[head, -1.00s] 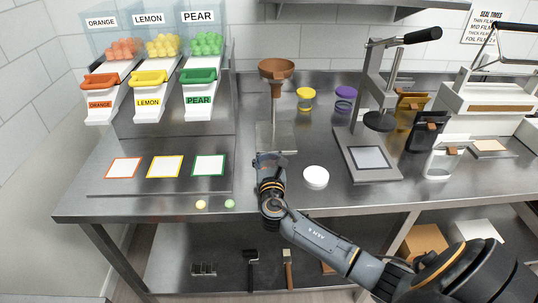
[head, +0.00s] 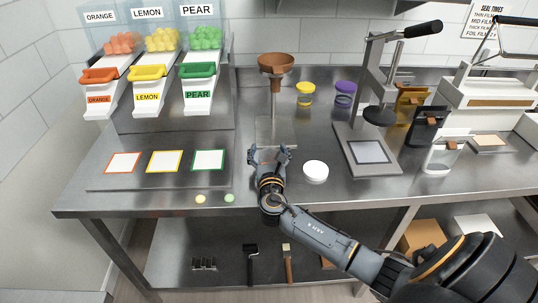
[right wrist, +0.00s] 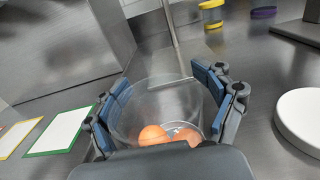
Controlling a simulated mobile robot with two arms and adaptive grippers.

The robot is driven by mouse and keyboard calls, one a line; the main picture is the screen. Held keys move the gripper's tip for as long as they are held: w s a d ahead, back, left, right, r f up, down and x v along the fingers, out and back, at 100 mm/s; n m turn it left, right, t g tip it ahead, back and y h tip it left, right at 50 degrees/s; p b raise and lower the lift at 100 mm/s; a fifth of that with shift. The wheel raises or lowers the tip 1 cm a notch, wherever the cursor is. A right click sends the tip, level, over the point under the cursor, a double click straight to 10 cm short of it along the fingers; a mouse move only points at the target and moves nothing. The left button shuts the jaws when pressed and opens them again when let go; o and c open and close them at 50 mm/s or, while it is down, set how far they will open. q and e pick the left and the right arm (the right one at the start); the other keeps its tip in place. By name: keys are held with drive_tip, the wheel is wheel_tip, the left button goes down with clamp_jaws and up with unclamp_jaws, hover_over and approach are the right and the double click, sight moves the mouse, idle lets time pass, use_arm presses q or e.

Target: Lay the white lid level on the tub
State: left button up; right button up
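The white lid (head: 316,172) lies flat on the steel table, to the right of my right gripper. Its edge shows at the right of the right wrist view (right wrist: 302,117). The clear tub (right wrist: 150,107) stands between the fingers of my right gripper, with a few orange gummies in its bottom and no lid on it. My right gripper (head: 269,154) is open, its fingers (right wrist: 163,105) spread on both sides of the tub. In the head view the tub is hard to make out. My left gripper is not in view.
A brown funnel (head: 276,64) on a stand rises behind the tub. A press (head: 372,150) stands right of the lid. Yellow (head: 305,95) and purple (head: 345,94) lidded jars stand at the back. Colour-framed cards lie left, with two loose gummies (head: 229,198) at the front edge.

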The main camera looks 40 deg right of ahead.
drive_tip(key=shift+s+a, duration=0.15)
drive_tip(key=shift+s, duration=0.15)
drive_tip(key=b+v, duration=0.1)
drive_tip(key=v, duration=1)
drive_tip(key=shift+s+a+r, duration=0.1)
drive_tip(key=shift+s, duration=0.05)
